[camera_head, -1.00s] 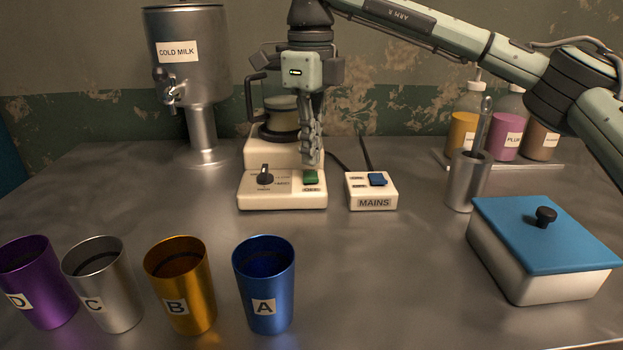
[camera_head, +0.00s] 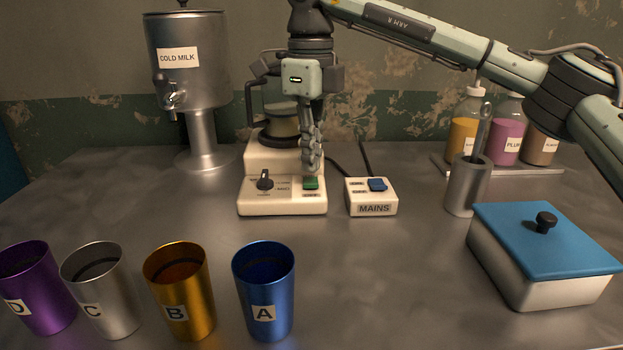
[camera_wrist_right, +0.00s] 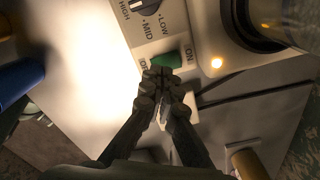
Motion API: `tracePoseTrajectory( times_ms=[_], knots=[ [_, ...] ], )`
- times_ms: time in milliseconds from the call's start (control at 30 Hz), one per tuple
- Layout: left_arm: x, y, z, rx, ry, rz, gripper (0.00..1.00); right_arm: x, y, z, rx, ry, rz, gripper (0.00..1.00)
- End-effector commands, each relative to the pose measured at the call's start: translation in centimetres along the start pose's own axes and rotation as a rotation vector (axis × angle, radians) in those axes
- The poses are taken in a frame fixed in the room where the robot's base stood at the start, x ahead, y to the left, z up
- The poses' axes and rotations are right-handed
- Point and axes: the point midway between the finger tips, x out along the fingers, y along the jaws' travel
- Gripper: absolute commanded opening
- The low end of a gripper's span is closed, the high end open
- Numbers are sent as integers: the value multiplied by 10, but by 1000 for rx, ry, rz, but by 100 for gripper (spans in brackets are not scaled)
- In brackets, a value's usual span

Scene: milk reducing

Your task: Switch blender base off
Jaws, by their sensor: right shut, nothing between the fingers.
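The cream blender base (camera_head: 285,207) stands in the middle of the table with a dark speed knob (camera_head: 265,180) and a green rocker switch (camera_head: 311,184). My right gripper (camera_head: 312,168) points down, shut and empty, with its fingertips right by the green switch. In the wrist view the fingertips (camera_wrist_right: 161,76) cover part of the green switch (camera_wrist_right: 168,60), between the OFF and ON labels; I cannot tell whether they touch it. My left gripper is not in view.
The mains box (camera_head: 372,204) with a blue switch (camera_head: 377,184) is just right of the base. A milk dispenser (camera_head: 190,65) stands behind left. Several cups, including the blue cup A (camera_head: 264,290), line the front. A blue-lidded box (camera_head: 545,240) is at right.

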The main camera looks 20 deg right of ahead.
Motion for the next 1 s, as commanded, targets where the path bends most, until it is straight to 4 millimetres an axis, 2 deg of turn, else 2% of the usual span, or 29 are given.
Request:
tracePoseTrajectory(
  times_ms=[1000],
  knots=[
    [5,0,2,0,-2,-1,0,8,0,0,0,0,0,0]
  ],
)
